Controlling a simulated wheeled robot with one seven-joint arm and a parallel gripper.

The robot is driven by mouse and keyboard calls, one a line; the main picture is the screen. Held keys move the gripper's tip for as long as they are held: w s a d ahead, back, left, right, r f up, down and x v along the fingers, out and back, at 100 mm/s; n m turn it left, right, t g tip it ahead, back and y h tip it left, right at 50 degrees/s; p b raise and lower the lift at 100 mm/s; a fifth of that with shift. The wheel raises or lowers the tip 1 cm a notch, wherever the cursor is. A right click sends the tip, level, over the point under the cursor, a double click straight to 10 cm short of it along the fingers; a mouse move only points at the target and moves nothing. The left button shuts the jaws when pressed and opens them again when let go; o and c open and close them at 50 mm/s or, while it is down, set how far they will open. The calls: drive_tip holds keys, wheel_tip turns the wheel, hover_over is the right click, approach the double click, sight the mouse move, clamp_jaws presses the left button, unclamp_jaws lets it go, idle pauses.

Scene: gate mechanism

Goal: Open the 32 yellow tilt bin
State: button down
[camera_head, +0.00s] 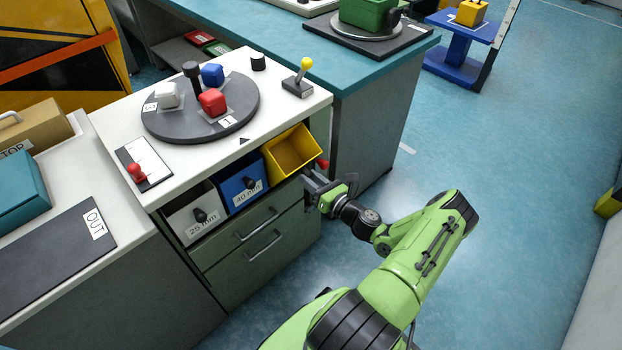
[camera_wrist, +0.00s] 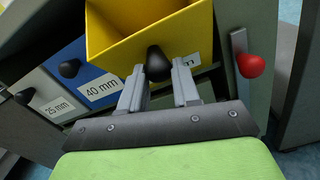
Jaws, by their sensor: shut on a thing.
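The yellow tilt bin (camera_head: 291,150) is the rightmost of three bins under the white worktop. It is tilted outward, and its empty-looking inside shows from above. In the wrist view the yellow bin (camera_wrist: 135,30) fills the top middle, with a black knob (camera_wrist: 158,62) on its front. My gripper (camera_head: 309,183) is at the bin's front. In the wrist view its two fingers stand on either side of the knob and are shut on it. The bin's label is mostly hidden behind a finger; only its end shows.
A blue 40 mm bin (camera_head: 240,184) and a white 25 mm bin (camera_head: 195,214) sit flush to the left. A red knob (camera_wrist: 251,65) is close right of my gripper. Drawers with handles (camera_head: 262,246) lie below. Floor to the right is clear.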

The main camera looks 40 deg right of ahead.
drive_tip(key=shift+f, duration=0.4)
drive_tip(key=c, duration=1.2)
unclamp_jaws()
drive_tip(key=o, duration=0.4)
drive_tip(key=shift+w+d, duration=0.15)
drive_tip(key=shift+r, duration=0.1)
drive_tip(key=s+p, duration=0.2)
drive_tip(key=s, duration=1.4)
drive_tip(key=shift+d, duration=0.15)
drive_tip(key=shift+w, duration=0.1)
